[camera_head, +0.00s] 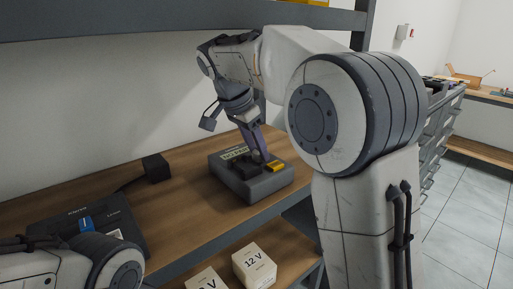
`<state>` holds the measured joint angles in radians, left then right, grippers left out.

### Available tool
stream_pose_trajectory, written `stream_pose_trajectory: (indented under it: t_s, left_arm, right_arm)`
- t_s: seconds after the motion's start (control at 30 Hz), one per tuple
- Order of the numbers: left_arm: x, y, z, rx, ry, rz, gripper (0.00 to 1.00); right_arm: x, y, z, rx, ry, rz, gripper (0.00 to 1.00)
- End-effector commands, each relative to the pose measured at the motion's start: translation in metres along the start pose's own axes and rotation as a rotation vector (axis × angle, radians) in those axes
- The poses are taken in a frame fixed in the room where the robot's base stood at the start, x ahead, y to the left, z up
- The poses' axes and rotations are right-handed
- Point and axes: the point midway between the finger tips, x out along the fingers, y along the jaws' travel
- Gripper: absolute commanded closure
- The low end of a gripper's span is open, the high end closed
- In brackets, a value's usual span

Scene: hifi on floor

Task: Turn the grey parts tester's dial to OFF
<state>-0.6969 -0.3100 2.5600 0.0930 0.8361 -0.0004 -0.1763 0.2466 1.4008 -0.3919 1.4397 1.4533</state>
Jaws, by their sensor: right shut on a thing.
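The grey parts tester (262,187) sits on the wooden shelf in the middle of the head view. It has a pale label on its top and a yellow patch at its right side. My right gripper (257,156) reaches down onto the tester's top from above and is shut on the dial, which the fingers largely hide. The dial's pointer and markings are too small to read. My left arm shows at the lower left, but its gripper is out of view.
A dark device with a blue part (110,222) sits at the shelf's left. A small black block (156,167) with a cable lies behind it. White boxes marked 12 V (254,266) stand on the lower shelf. A grey beam (170,22) crosses above. Drawers stand at the right.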

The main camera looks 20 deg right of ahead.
Motion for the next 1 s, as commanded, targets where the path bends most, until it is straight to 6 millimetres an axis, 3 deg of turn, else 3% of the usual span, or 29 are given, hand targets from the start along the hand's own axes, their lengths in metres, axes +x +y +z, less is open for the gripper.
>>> stream_pose_trajectory:
  t_s: [0.6,1.0]
  left_arm:
    - [-0.005,0.000,0.000,0.000,0.000,0.000,0.43]
    - [-0.013,0.001,-0.001,0.000,0.000,0.000,0.43]
  right_arm:
    - [0.000,0.005,-0.002,-0.517,-0.003,-0.216,1.00]
    - [0.001,0.006,-0.002,-0.744,-0.003,-0.310,1.00]
